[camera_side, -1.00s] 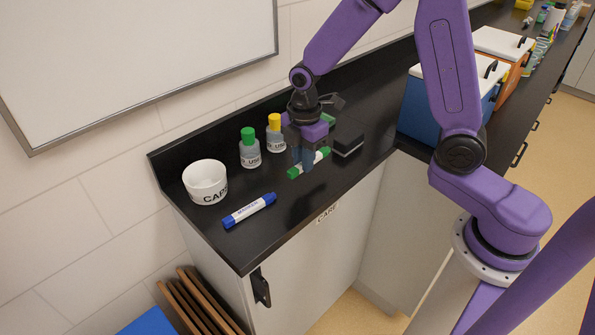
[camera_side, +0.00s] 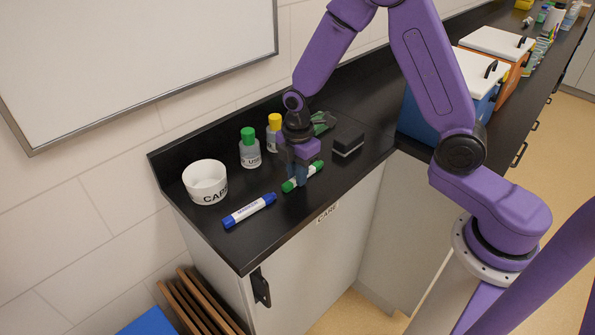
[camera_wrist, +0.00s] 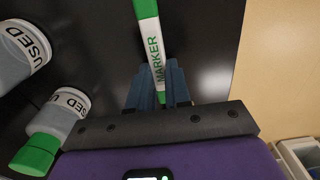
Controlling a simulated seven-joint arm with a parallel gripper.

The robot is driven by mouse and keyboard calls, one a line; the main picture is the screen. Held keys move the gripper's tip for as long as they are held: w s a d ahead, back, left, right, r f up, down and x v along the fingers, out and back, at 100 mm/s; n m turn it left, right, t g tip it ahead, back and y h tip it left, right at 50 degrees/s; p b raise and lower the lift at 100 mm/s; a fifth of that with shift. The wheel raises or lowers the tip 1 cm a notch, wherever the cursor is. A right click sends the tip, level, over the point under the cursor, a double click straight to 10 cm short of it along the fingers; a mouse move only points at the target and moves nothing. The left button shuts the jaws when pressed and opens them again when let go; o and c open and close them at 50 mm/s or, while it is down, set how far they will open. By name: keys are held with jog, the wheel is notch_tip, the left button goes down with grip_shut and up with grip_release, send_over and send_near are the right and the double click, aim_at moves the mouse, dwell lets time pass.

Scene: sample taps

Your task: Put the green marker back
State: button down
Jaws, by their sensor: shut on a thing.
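The green marker (camera_side: 312,170) is white with green ends and lies level, slanted along the counter. My gripper (camera_side: 302,181) points down and is shut on it, hiding its middle in the side view. In the wrist view the marker (camera_wrist: 150,42) runs up the picture from between the two fingers (camera_wrist: 158,88), with its word MARKER readable. I cannot tell whether it touches the counter. A blue marker (camera_side: 248,210) lies on the black counter (camera_side: 265,245), left of and nearer the front than the green one.
A white cup labelled CAPS (camera_side: 205,182) stands at the left. A green-capped bottle (camera_side: 250,150) and a yellow-capped bottle (camera_side: 273,135) stand behind my gripper. A black block (camera_side: 348,140) lies to the right, before a blue cooler (camera_side: 425,118). The front strip of counter is clear.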

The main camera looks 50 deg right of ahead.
jog(key=c, duration=1.1)
grip_release()
notch_tip(320, 180, up, 12)
jog(key=s+d+m, duration=0.1)
jog(key=s, duration=0.8)
jog(key=s+r+m, duration=0.1)
jog(key=s+m, duration=0.1)
jog(key=s, duration=0.6)
jog(key=s+d+m, duration=0.1)
jog(key=s+m, duration=0.1)
jog(key=s, duration=0.7)
jog(key=shift+s+d+r, duration=0.3)
jog(key=shift+d+r, duration=0.05)
jog(key=shift+r, duration=0.05)
